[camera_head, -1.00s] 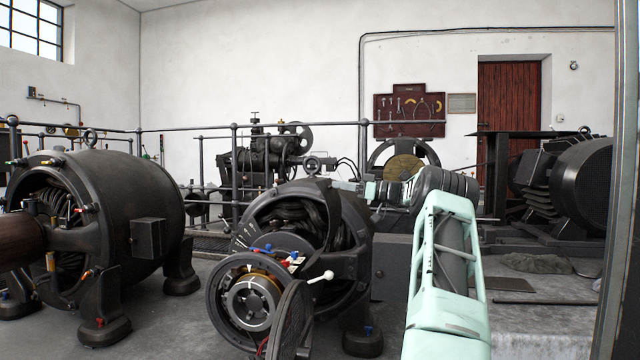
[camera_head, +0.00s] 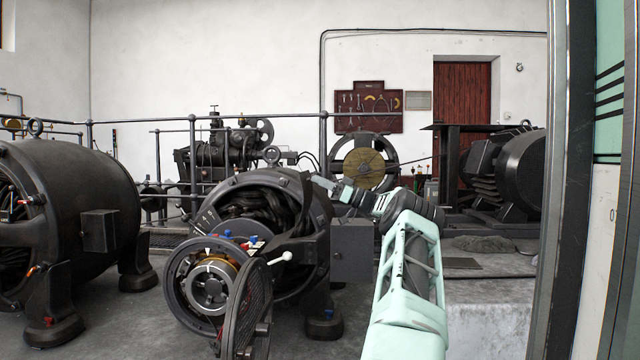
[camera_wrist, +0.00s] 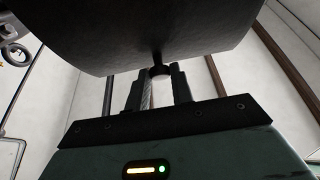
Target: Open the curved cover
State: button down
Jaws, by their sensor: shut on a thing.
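The curved cover (camera_wrist: 150,35) is a dark curved plate that fills the top of the wrist view. A short stem with a rounded knob (camera_wrist: 159,70) stands out from it. My gripper (camera_wrist: 159,82) is shut on this knob, with one finger on each side. In the head view my gripper (camera_head: 323,182) is small, at the upper right side of the middle dynamo (camera_head: 318,215). There the cover blends with the dark housing, and I cannot make out its full outline or how far open it is. Dark windings show inside the dynamo's open top.
A round dark lid (camera_head: 250,315) stands swung out at the dynamo's front, near a white-knobbed lever (camera_head: 284,257). Another large dynamo (camera_head: 75,200) stands at left. Railings (camera_head: 193,165) run behind. A metal post (camera_head: 565,180) is close at right.

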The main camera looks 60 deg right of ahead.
jog(key=c, duration=1.2)
grip_release()
jog(key=shift+c, duration=0.2)
jog(key=p+v, duration=0.7)
jog(key=v, duration=1)
jog(key=shift+s, duration=0.2)
jog(key=shift+d, duration=0.15)
